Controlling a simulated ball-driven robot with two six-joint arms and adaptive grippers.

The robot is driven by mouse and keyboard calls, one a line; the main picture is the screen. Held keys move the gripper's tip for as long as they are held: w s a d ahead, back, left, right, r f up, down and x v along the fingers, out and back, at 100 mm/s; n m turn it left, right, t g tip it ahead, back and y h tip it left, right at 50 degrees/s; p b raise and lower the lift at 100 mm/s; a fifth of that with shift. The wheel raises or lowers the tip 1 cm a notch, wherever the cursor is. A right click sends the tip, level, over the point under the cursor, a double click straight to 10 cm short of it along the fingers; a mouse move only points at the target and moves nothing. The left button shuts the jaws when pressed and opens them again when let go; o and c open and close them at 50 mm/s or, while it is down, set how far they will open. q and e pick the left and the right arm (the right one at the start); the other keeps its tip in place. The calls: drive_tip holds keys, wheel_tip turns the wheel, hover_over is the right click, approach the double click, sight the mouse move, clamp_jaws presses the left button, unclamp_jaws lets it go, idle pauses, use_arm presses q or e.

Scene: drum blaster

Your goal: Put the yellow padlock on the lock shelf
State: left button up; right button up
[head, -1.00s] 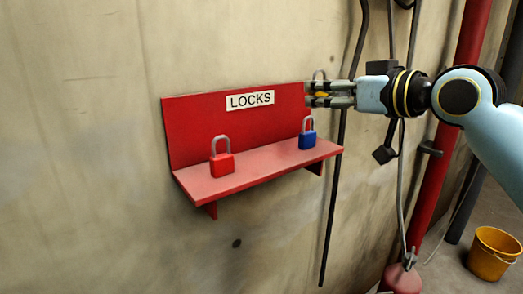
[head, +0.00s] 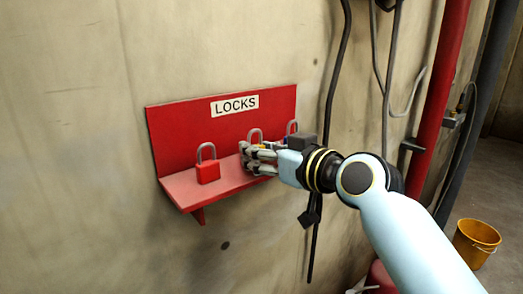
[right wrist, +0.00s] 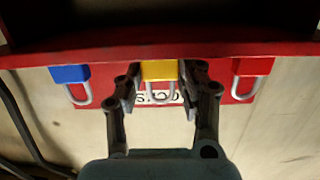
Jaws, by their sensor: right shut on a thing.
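The red lock shelf (head: 222,188), marked LOCKS, is fixed to the wall in the head view. My right gripper (head: 246,157) is over its middle, shut on the yellow padlock (right wrist: 159,70), which shows between the two fingers in the right wrist view. In the head view the fingers hide most of its body, and its shackle (head: 255,133) stands up above them. It is upright, between the red and blue padlocks and about level with them. I cannot tell whether it touches the shelf. My left gripper is not in view.
The red padlock (head: 207,172) stands on the shelf left of my gripper. The blue padlock (right wrist: 70,73) stands on the other side, mostly hidden by my gripper in the head view. Cables (head: 335,85) hang right of the shelf. A yellow bucket (head: 476,243) stands on the floor.

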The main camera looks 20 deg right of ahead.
drive_tip(key=shift+f, duration=0.2)
drive_tip(key=o, duration=1.2)
drive_tip(key=shift+r, duration=0.1)
